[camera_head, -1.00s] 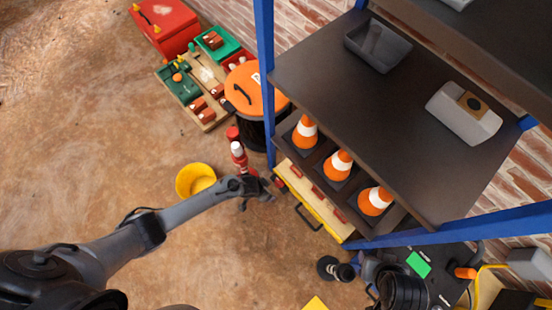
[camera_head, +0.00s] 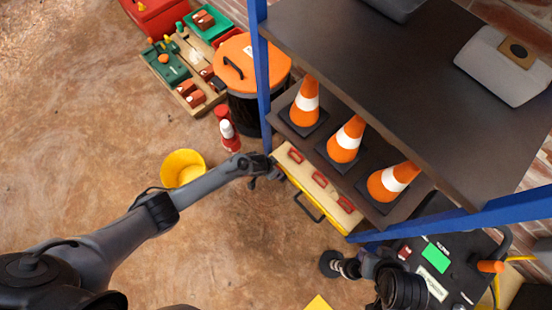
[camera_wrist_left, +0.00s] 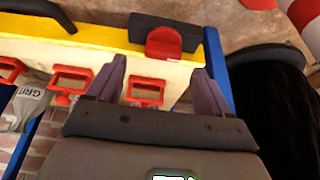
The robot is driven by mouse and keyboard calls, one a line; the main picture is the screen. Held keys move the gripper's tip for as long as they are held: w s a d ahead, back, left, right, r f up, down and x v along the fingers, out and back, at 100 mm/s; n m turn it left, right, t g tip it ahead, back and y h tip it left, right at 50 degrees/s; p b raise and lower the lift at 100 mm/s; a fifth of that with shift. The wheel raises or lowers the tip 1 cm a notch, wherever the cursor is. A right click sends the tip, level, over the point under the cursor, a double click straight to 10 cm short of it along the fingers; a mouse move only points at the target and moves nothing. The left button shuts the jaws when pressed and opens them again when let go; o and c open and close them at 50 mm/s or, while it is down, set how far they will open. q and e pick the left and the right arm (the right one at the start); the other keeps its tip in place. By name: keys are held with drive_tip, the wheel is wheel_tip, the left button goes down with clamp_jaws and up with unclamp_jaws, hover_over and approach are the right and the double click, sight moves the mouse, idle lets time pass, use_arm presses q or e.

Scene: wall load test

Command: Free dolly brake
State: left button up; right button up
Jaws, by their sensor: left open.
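The dolly shows as a cream deck with a yellow edge (camera_head: 318,191) on the rack's bottom level, with red brackets and a black handle (camera_head: 308,208). In the left wrist view its yellow edge (camera_wrist_left: 110,36) carries a red pedal-like piece (camera_wrist_left: 163,42) beside a dark block. I take this red piece for the brake; its setting is unclear. My left gripper (camera_head: 266,172) is at the deck's left corner, beside the blue post. In the left wrist view the gripper (camera_wrist_left: 158,72) is open and empty, with the red piece ahead between its fingertips. Contact cannot be told.
A blue rack post (camera_head: 263,75) stands close to the left gripper. Orange cones (camera_head: 343,140) sit on the shelf above the deck. A red bottle (camera_head: 228,136), yellow bucket (camera_head: 183,168) and orange-lidded bin (camera_head: 252,66) stand left of the rack.

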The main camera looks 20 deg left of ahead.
use_arm(q)
drive_tip(key=x, duration=0.1)
drive_tip(key=b+x, duration=0.2)
drive_tip(key=shift+w+a+f, duration=0.2)
drive_tip(key=shift+w+a, duration=0.05)
drive_tip(key=shift+w+d+f+b, duration=0.1)
drive_tip(key=shift+d+f+b, duration=0.15)
drive_tip(key=shift+f+b, duration=0.3)
drive_tip(key=shift+a+r, duration=0.1)
drive_tip(key=c, duration=1)
drive_tip(key=shift+c, duration=0.2)
drive_tip(key=shift+m, duration=0.3)
drive_tip(key=shift+w+m+h, duration=0.1)
drive_tip(key=shift+m+h, duration=0.2)
drive_tip(key=shift+m, duration=0.5)
drive_tip(key=shift+a+m+g+h, duration=0.1)
drive_tip(key=shift+m+g+h, duration=0.5)
drive_tip(key=shift+m, duration=1.3)
